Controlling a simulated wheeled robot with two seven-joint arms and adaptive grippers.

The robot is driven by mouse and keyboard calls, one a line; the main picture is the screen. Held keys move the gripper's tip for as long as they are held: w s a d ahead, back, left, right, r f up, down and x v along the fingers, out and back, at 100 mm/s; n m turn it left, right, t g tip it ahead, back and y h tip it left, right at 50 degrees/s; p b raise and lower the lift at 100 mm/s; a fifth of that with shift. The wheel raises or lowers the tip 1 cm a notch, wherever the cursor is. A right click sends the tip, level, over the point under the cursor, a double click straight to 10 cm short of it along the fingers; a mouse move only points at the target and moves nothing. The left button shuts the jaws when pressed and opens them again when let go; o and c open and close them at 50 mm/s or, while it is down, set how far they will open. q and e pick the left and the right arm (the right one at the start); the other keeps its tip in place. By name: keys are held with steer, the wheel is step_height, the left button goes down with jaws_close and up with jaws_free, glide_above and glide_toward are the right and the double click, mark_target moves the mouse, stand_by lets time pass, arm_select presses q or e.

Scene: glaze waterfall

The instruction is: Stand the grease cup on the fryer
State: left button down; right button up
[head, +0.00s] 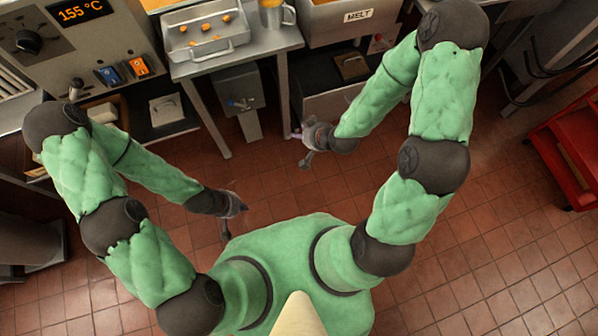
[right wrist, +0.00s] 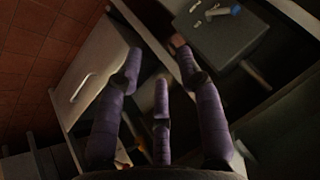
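A metal mug-like cup (head: 277,14) with a handle and orange-yellow contents stands at the back of the steel table; I cannot tell whether it is the grease cup. The machine with the 155 °C display (head: 60,45) at the upper left may be the fryer. My left gripper (head: 234,217) hangs over the tiled floor, well short of the table, its fingers apart and empty. My right gripper (head: 300,148) is below the table's right end, in front of the lower shelf. In the right wrist view its purple fingers (right wrist: 157,65) are spread, with nothing between them.
A tray (head: 210,50) with several orange pieces sits on the steel table (head: 275,45). A box marked MELT (head: 325,22) stands right of it. Below are shelves and a grey box with a blue tap (head: 238,85). A red cart (head: 572,150) stands far right. The front floor is open.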

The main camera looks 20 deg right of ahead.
steer(key=s+a+f+g, duration=0.3)
steer(key=s+f, duration=0.2)
steer(key=s, duration=0.2)
steer(key=s+a+f+m+g, duration=0.1)
steer(key=s+a+f+g, duration=0.1)
steer(key=s+f, duration=0.4)
steer(key=shift+s+a+f+g+y, duration=0.2)
steer(key=shift+s+a+g+y, duration=0.3)
steer(key=shift+g, duration=0.3)
